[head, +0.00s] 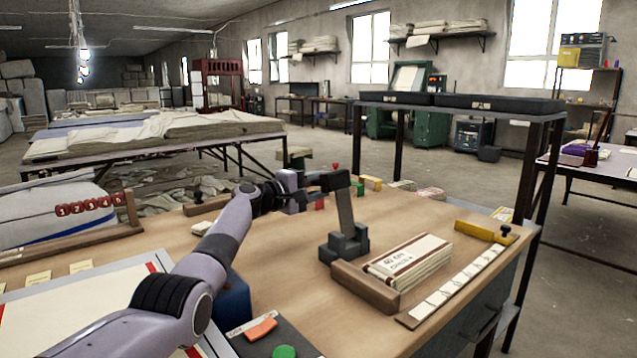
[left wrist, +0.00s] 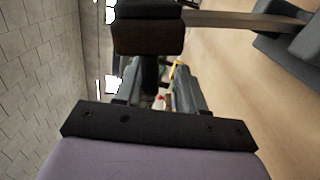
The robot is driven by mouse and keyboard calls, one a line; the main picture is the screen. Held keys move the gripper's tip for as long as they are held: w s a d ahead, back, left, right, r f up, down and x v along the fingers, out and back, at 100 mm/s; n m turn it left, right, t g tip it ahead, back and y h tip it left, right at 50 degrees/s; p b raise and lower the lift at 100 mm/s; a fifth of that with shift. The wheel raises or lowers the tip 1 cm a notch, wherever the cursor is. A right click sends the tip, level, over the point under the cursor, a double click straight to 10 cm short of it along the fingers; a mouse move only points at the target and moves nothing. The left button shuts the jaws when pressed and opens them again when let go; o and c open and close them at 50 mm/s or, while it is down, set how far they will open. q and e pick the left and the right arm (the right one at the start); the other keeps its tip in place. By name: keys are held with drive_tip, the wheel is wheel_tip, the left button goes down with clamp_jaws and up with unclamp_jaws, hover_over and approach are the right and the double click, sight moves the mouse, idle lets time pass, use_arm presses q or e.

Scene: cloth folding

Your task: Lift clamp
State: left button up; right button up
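A dark grey clamp (head: 344,213) stands upright on the wooden worktable (head: 290,255). It has a stepped base, a flat metal bar and a dark head at the top. My left gripper (head: 312,186) is at the left of the clamp's head, above the table. In the left wrist view the dark clamp head (left wrist: 148,37) is just ahead of the fingers, with its bar running right to the base. The left gripper's fingers (left wrist: 163,88) look apart; a dark part below the head reaches toward the gap between them. Contact is unclear. My right gripper is out of view.
A cloth stack (head: 408,262) lies behind a wooden block right of the clamp's base. A marked strip (head: 455,287) and a yellow tool (head: 484,232) lie further right. A red-edged board (head: 75,300) and a green button (head: 284,352) are at the front left.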

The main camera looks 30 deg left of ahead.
use_arm(q)
drive_tip(key=shift+r, duration=0.25)
drive_tip(key=shift+r, duration=0.1)
drive_tip(key=p+v, duration=0.2)
drive_tip(key=p, duration=0.1)
drive_tip(key=shift+s+r, duration=0.15)
drive_tip(key=p+v, duration=0.2)
drive_tip(key=v, duration=0.1)
drive_tip(key=shift+s+a+f+p, duration=0.1)
drive_tip(key=shift+s+f+p, duration=0.1)
drive_tip(key=shift+p, duration=0.2)
drive_tip(key=shift+s+a, duration=0.2)
drive_tip(key=shift+s, duration=0.3)
drive_tip(key=shift+s+f+p, duration=0.1)
drive_tip(key=shift+s+p, duration=0.1)
drive_tip(key=shift+p, duration=0.1)
